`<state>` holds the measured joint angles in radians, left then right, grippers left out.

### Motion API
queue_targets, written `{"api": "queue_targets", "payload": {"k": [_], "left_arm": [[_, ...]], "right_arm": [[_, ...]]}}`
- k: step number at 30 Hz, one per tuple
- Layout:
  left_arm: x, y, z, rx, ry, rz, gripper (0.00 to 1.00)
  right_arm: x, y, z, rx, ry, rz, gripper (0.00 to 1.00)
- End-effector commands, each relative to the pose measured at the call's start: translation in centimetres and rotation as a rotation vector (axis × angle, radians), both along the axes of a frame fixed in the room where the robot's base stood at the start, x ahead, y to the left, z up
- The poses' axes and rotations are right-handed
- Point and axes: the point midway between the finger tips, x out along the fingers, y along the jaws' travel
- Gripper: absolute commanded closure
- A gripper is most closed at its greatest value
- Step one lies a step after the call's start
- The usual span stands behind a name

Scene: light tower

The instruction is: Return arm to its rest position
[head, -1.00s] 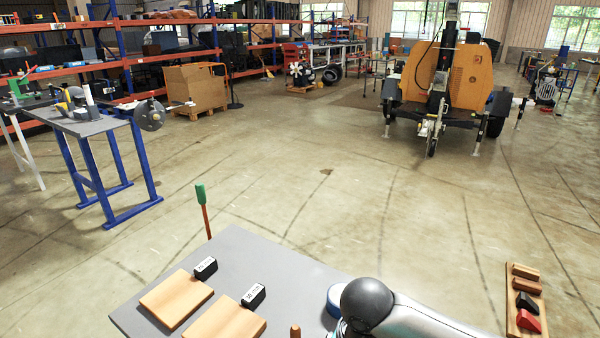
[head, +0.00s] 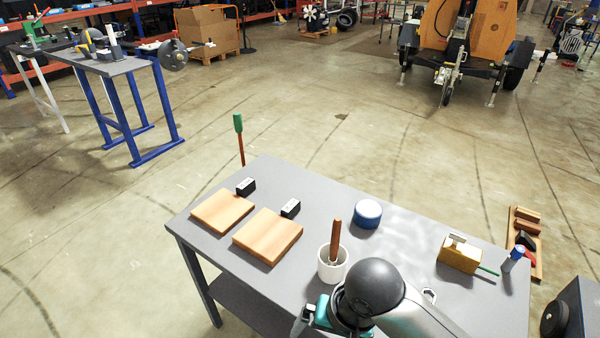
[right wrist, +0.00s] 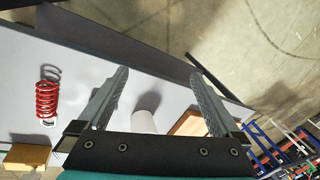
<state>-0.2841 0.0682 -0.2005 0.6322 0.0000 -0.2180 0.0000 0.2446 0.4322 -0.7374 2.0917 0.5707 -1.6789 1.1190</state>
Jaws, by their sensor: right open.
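My right arm comes in from the bottom right of the head view, its dark rounded joint (head: 374,286) over the near part of the grey table (head: 340,205). In the right wrist view my right gripper (right wrist: 159,73) is open, with nothing between its fingers. The white cup (head: 324,268) with a brown-handled tool (head: 335,238) stands just left of the arm in the head view. The cup also shows between the fingers in the wrist view (right wrist: 144,119), apart from them. My left gripper is not in view.
Two wooden boards (head: 222,210) (head: 268,236) and two small black blocks lie on the table's left side. A blue round tin (head: 367,213) and a wooden block (head: 460,254) are farther right. A red spring (right wrist: 46,100) shows in the wrist view.

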Motion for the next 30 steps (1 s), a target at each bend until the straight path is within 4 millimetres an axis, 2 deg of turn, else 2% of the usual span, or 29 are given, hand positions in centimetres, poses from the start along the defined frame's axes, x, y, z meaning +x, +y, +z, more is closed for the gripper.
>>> {"api": "queue_targets", "payload": {"k": [1,4,8,15,25,30], "left_arm": [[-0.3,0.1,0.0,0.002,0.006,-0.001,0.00],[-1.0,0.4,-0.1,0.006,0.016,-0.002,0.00],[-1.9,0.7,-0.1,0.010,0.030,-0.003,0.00],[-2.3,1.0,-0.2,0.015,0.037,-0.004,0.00],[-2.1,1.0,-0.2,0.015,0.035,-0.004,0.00],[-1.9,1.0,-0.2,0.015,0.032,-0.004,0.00]], "right_arm": [[-0.8,0.4,-0.1,0.026,-0.022,0.034,0.00],[-1.5,0.3,0.0,0.046,-0.090,0.099,0.00],[-2.6,-1.0,0.0,0.031,-0.169,0.159,0.00],[-5.2,-5.9,-0.6,-0.094,-0.250,0.235,0.00],[-9.6,-12.7,-1.2,-0.299,-0.227,0.322,0.00],[-8.5,-12.2,-5.1,-0.290,-0.214,0.329,0.00]]}}
